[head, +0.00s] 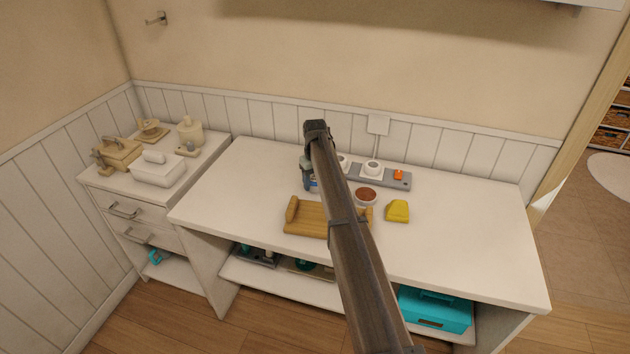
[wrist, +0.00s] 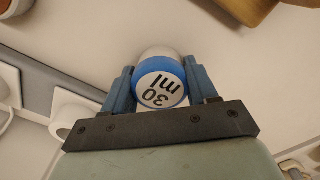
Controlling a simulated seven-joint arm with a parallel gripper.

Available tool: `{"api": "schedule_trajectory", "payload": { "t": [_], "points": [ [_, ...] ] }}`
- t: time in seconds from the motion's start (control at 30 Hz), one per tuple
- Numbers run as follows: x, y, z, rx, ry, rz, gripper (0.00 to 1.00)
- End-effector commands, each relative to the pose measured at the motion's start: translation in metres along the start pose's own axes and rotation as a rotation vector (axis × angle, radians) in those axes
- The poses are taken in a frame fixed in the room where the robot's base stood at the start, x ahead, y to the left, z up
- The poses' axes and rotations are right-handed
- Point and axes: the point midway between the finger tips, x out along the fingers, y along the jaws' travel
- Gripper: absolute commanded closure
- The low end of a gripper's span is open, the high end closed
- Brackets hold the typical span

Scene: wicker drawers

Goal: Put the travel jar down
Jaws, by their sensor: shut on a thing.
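The travel jar (wrist: 161,82) is a small white jar with a blue rim and "30 ml" on its end. It sits between the two blue fingers of my gripper (wrist: 162,88), which is shut on it. In the head view my gripper (head: 311,184) is over the white table (head: 460,245), left of the grey strip. My arm hides most of the gripper there, and I cannot make out the jar clearly. Whether the jar touches the tabletop is hard to tell.
A wooden tray (head: 305,219) lies in front of the gripper. A bowl with brown contents (head: 366,195), a yellow block (head: 397,211) and a grey strip with white cups (head: 391,178) are to the right. The table's left and right sides are clear.

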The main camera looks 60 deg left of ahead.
Motion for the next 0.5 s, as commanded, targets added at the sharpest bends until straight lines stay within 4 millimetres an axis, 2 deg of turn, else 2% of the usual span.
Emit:
{"api": "schedule_trajectory", "payload": {
  "t": [0.03, 0.27, 0.5],
  "points": [
    [0.0003, 0.0000, 0.0000, 0.000, 0.000, 0.000, 0.39],
    [0.0001, 0.0000, 0.0000, 0.000, 0.000, 0.000, 0.17],
    [-0.0003, 0.0000, 0.0000, 0.000, 0.000, 0.000, 0.17]
  ]
}}
